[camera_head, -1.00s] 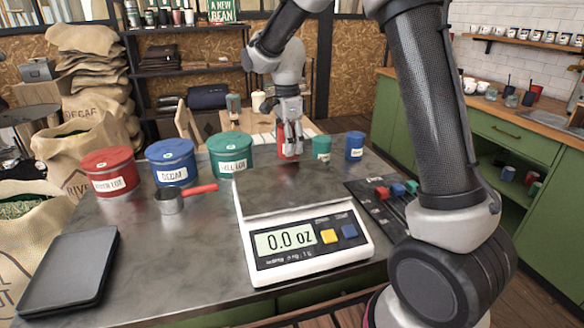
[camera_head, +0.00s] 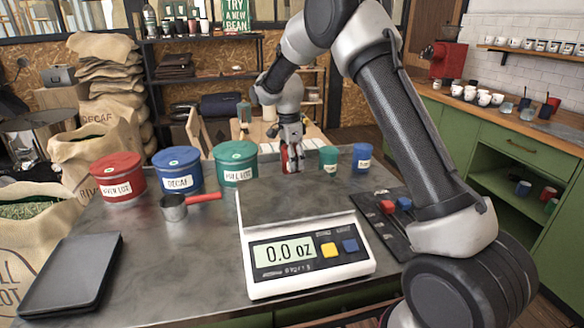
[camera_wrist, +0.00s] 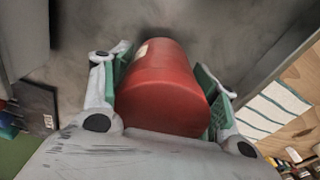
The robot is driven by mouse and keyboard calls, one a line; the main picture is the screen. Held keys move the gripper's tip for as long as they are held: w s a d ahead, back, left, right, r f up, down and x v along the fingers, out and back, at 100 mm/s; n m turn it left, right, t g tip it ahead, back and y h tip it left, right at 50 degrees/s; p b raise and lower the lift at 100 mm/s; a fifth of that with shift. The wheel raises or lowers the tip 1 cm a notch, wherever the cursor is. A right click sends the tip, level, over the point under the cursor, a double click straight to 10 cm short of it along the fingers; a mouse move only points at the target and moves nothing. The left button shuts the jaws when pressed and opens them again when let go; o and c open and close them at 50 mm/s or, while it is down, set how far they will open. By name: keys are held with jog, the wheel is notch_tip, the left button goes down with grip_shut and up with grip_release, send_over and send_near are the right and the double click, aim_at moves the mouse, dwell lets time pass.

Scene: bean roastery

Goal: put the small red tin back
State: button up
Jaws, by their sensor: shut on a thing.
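The small red tin (camera_wrist: 165,90) lies between the two green-padded fingers of my gripper (camera_wrist: 163,88) in the wrist view, with a finger on each side of it. In the head view my gripper (camera_head: 290,158) points down at the far side of the grey table, and the red tin (camera_head: 288,160) shows partly behind the fingers. The tin stands roughly upright there, left of a small green tin (camera_head: 328,159) and a small blue tin (camera_head: 361,158), apart from both. I cannot tell whether its base touches the table.
Large red (camera_head: 117,178), blue (camera_head: 177,170) and green (camera_head: 236,164) tins stand left of my gripper. A metal scoop (camera_head: 174,207) with a red handle lies before them. A scale (camera_head: 305,258) reading 0.0 oz fills the front. A dark mat (camera_head: 380,225) lies right.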

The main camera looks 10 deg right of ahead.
jog(key=shift+f, duration=1.2)
jog(key=shift+f, duration=0.15)
jog(key=o, duration=1.2)
jog(key=shift+c, duration=0.2)
jog(key=r, duration=1.2)
jog(key=shift+s+a+r, duration=0.1)
jog(key=shift+a+r, duration=0.15)
jog(key=shift+a, duration=0.1)
